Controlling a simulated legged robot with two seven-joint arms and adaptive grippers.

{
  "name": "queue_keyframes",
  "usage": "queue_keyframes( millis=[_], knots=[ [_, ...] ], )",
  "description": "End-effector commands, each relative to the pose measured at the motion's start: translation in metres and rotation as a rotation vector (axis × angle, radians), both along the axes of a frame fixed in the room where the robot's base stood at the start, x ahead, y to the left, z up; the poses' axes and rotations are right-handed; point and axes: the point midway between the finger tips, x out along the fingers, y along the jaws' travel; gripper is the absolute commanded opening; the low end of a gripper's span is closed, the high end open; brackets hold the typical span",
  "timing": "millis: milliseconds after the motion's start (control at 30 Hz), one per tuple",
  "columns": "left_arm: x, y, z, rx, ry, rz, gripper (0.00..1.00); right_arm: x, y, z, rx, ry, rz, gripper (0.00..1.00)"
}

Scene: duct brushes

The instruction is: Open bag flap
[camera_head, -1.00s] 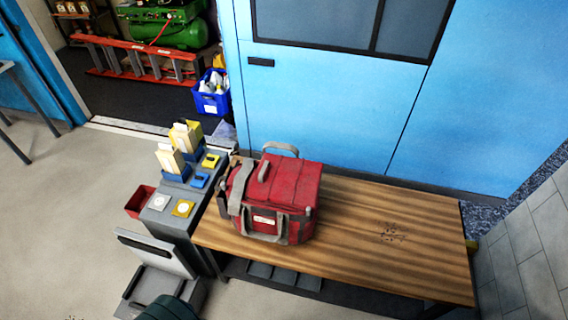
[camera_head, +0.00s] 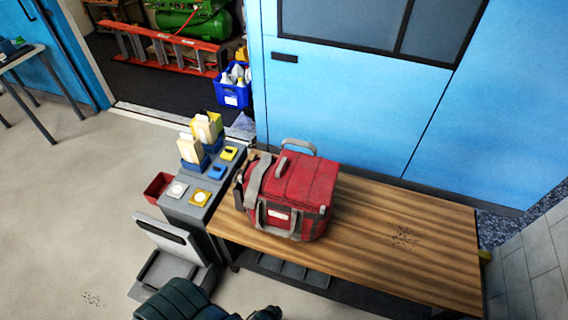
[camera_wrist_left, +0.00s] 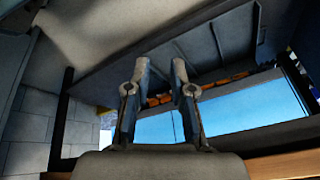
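The red bag (camera_head: 305,185) with grey straps and handles stands upright on the left part of the wooden bench (camera_head: 400,240). Its red top flap lies closed, with a grey handle loop on it and another at the back edge. A pale label is on its front. My left gripper (camera_wrist_left: 160,72) shows in the left wrist view with its two fingers apart and nothing between them. The bag is not clearly seen in that view. Neither gripper shows in the head view, where dark green parts of my own body are at the bottom.
A grey stand (camera_head: 190,215) with yellow and blue holders is close to the bag's left. A red bin (camera_head: 158,186) is beside it, and a grey open-lidded box (camera_head: 165,265) is in front. The bench is clear right of the bag. Blue doors (camera_head: 360,110) stand behind.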

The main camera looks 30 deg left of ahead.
Motion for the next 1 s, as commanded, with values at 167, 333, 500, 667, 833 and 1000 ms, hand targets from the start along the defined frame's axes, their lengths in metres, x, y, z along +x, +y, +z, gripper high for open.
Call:
queue_keyframes(
  millis=[167, 333, 500, 667, 833, 1000],
  knots=[
    [0.151, 0.017, 0.182, 0.171, -0.329, -0.036, 0.23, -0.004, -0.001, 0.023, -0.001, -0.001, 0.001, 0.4],
    [0.205, 0.068, 0.343, 0.383, -0.534, 0.023, 0.23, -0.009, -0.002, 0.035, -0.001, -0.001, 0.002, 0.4],
    [0.227, 0.106, 0.447, 0.61, -0.682, 0.054, 0.23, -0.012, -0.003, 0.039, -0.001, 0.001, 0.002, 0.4],
    [0.229, 0.124, 0.495, 0.737, -0.735, 0.068, 0.23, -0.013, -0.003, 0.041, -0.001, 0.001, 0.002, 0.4],
    [0.242, 0.134, 0.497, 0.756, -0.742, 0.067, 0.23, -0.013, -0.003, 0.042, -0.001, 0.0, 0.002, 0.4],
    [0.272, 0.152, 0.49, 0.754, -0.742, 0.068, 0.23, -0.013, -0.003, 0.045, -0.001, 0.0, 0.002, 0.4]
  ],
)
